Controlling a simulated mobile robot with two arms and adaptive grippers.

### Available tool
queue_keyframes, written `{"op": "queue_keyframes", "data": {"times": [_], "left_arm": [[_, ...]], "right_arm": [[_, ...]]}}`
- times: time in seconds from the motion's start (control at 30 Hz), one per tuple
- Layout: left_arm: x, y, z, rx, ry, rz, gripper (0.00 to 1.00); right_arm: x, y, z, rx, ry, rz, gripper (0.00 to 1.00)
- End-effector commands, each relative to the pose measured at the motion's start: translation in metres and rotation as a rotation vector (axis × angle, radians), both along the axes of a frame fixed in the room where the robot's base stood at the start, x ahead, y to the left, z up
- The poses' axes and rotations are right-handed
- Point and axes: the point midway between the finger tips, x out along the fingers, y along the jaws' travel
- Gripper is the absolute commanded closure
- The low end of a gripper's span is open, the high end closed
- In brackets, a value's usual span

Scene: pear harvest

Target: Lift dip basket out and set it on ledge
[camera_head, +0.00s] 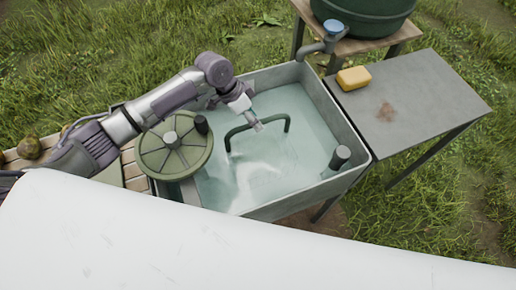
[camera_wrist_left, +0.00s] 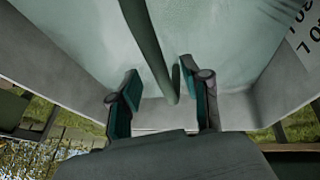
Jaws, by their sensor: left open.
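The dip basket shows mainly by its dark green arched handle (camera_head: 262,124), which rises out of the cloudy water. Its body is under the surface and hard to make out. My left gripper (camera_head: 257,126) is above the basin, close to the handle's left part. In the left wrist view the gripper (camera_wrist_left: 160,80) is open, with the green handle bar (camera_wrist_left: 147,45) running between its two fingers. I cannot tell whether a finger touches the bar. My right gripper is not in view. I cannot tell for certain which surface is the ledge.
The grey basin (camera_head: 352,135) has raised walls. A round green lid-like disc (camera_head: 165,155) with a knob is at its left end, and a grey post (camera_head: 340,156) at its right. A grey side table (camera_head: 440,90) carries a yellow block (camera_head: 353,78) and has free room. A tap (camera_head: 326,40) overhangs the back.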

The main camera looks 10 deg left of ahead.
Motion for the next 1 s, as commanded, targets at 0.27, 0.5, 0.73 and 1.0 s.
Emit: {"op": "queue_keyframes", "data": {"times": [0.27,0.5,0.73,1.0], "left_arm": [[0.003,-0.014,-0.026,0.0,0.001,-0.001,0.52],[0.003,-0.014,-0.027,0.001,0.0,-0.001,0.52],[0.003,-0.014,-0.028,0.0,0.001,-0.001,0.52],[0.003,-0.014,-0.031,0.0,0.001,-0.001,0.52]], "right_arm": [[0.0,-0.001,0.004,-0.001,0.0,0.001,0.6],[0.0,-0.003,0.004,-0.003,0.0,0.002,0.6],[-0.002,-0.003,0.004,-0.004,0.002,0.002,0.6],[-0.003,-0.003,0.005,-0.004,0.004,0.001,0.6]]}}
